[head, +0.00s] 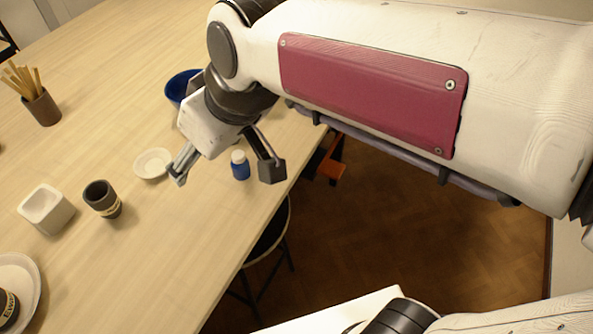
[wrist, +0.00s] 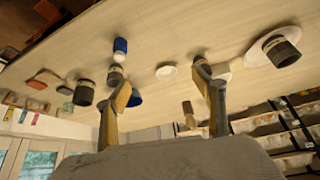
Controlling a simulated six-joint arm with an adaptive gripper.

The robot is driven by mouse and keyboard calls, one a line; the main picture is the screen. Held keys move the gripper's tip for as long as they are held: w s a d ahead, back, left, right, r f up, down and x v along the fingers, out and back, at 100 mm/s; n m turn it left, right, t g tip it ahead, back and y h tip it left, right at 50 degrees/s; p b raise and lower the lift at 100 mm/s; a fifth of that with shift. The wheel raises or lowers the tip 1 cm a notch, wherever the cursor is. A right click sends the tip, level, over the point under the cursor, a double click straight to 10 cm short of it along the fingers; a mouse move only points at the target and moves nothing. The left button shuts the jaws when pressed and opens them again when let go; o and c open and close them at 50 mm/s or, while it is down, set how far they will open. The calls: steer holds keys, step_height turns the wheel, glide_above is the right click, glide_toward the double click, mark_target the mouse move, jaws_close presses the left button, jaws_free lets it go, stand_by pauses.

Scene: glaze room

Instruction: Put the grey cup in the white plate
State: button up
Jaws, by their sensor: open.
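A dark grey cup (head: 8,306) with a tan label sits in the large white plate (head: 33,279) at the lower left edge of the head view, partly cut off. The wrist view shows this cup (wrist: 283,53) in the plate (wrist: 256,55) at the upper right. A similar dark grey cup (head: 102,198) with a tan band stands on the table near a square white bowl; in the wrist view it is partly behind a finger. My gripper (head: 225,175) is open and empty above the table's edge, apart from both cups and the plate.
A blue bottle with a white cap (head: 240,165) stands near my fingers. A small white saucer (head: 153,163), the square white bowl (head: 45,208), a blue bowl (head: 177,90) and a brown pot of sticks (head: 42,108) are on the table.

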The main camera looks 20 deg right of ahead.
steer(key=s+d+f+m+h, duration=0.1)
steer(key=s+d+f+m, duration=0.1)
steer(key=s+d, duration=0.3)
steer(key=s+d+f+m+h, duration=0.2)
steer(key=s+d+m, duration=0.2)
steer(key=d, duration=0.9)
steer(key=shift+s+f+m+t+h, duration=0.15)
steer(key=shift+s+m+t+h, duration=0.2)
steer(key=shift+s, duration=0.65)
